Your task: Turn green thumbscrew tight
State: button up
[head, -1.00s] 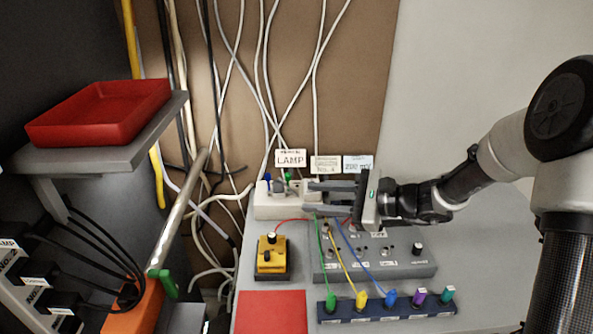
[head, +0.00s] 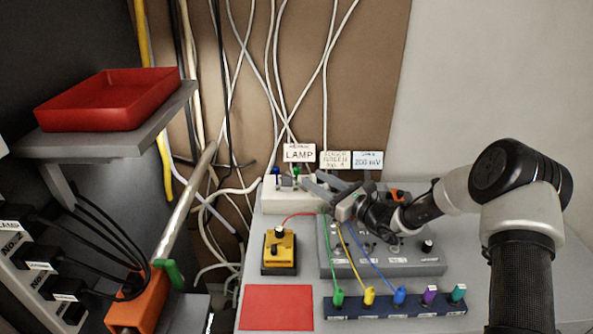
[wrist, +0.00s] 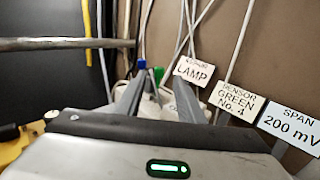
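The green thumbscrew (head: 297,171) stands on top of the white block (head: 272,199) at the back of the bench, right of a blue thumbscrew (head: 276,171). In the wrist view the green thumbscrew (wrist: 158,73) shows beyond and between my fingertips, and the blue one (wrist: 141,65) is just left of it. My gripper (head: 311,180) is open, with its fingers pointing at the block from the right. A gap between the fingers shows in the wrist view, and they hold nothing. I cannot tell how tight the green thumbscrew is.
Labels reading LAMP (head: 299,153), SENSOR GREEN No. 4 (wrist: 234,103) and SPAN 200 mV (wrist: 291,125) stand behind. A grey panel (head: 420,266) with coloured leads, a yellow device (head: 279,250) and a red mat (head: 277,308) lie in front. White cables hang behind the block.

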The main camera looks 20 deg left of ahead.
aim_at(296, 168)
jog(key=x, duration=0.8)
jog(key=shift+w+a, duration=0.2)
jog(key=shift+a, duration=0.15)
grip_shut()
